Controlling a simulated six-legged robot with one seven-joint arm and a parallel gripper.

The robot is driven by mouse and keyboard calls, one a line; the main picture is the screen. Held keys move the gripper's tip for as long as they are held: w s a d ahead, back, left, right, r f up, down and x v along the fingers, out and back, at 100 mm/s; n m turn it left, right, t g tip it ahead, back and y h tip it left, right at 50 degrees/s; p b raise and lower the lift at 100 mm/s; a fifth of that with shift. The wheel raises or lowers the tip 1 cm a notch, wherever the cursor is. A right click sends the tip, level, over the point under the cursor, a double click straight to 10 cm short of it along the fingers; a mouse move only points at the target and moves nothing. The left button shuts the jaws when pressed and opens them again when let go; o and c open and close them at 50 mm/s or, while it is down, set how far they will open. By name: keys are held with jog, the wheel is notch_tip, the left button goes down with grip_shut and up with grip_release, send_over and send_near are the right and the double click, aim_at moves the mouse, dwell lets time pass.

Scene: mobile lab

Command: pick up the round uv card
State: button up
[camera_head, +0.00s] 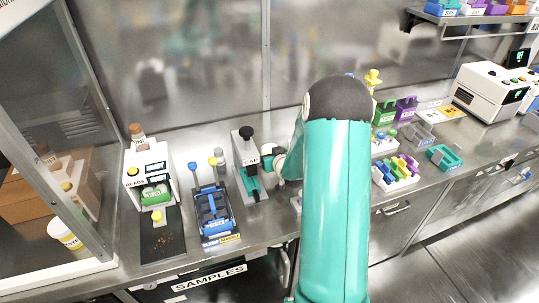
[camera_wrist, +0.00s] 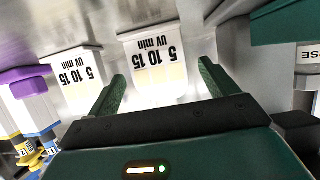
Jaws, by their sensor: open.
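In the wrist view, a white card (camera_wrist: 155,47) with upside-down print "5 10 15 UV min" stands ahead of my gripper (camera_wrist: 160,76). A second card (camera_wrist: 78,75) with the same print is to its left, beyond the left finger. In the head view my arm hides most of the gripper area, and I cannot make out the cards.
A dark green block (camera_wrist: 290,22) is close on the right in the wrist view. A purple-topped holder (camera_wrist: 28,84) is at left. In the head view, a CAP device (camera_head: 250,165), blue rack (camera_head: 211,210) and beads machine (camera_head: 150,185) crowd the bench left of my arm.

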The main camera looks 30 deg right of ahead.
jog(key=shift+x, duration=1.25)
jog(key=shift+r, duration=0.1)
jog(key=c, duration=1.1)
jog(key=shift+o, duration=0.2)
